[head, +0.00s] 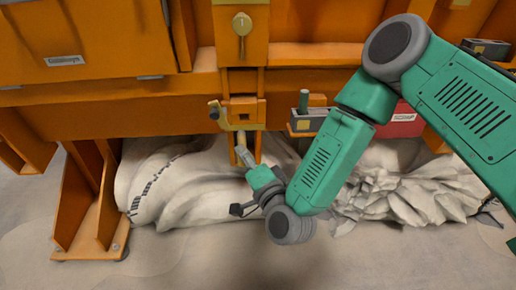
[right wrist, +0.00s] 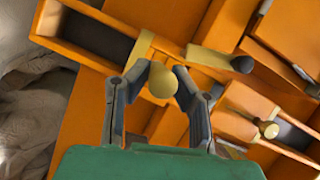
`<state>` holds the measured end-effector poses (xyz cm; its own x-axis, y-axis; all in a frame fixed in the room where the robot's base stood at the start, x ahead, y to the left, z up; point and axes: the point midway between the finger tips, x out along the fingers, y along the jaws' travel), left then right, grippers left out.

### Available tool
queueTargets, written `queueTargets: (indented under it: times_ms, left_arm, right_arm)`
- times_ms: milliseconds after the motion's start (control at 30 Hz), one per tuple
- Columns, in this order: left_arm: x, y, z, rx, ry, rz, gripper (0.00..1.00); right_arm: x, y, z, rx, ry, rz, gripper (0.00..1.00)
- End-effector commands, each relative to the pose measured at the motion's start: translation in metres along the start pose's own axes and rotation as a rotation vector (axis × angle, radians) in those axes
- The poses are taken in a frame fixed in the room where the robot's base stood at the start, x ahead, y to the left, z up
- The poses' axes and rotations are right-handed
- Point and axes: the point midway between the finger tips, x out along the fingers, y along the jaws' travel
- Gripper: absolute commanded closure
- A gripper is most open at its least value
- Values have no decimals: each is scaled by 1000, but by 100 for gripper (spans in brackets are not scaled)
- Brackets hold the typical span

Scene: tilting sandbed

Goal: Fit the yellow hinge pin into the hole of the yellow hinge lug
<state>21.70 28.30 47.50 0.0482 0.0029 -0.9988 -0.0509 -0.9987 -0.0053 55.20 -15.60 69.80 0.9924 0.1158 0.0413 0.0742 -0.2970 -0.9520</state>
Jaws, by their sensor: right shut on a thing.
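My right gripper (head: 243,147) is raised to the front of the orange frame. In the right wrist view its two fingers (right wrist: 163,88) are shut on the yellow hinge pin (right wrist: 163,80), whose rounded end faces the camera. Just beyond the pin is a yellow piece (right wrist: 207,58) with a dark knob, which looks like the hinge lug. It also shows in the head view (head: 228,122), right above the gripper. The lug's hole and the pin's far end are hidden, so I cannot tell whether the pin is in the hole. My left gripper is out of view.
Pale sand-like heaps (head: 185,180) lie below, and an orange leg (head: 92,200) stands at left.

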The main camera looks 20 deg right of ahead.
Motion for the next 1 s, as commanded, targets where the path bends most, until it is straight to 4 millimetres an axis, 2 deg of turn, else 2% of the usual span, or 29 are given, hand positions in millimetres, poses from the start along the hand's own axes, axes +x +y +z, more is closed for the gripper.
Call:
queueTargets:
  times_ms: [400,1000]
  left_arm:
    - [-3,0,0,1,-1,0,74]
    - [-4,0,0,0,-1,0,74]
  right_arm:
    - [1,2,-5,4,2,-2,100]
    - [38,2,-21,4,2,-3,100]
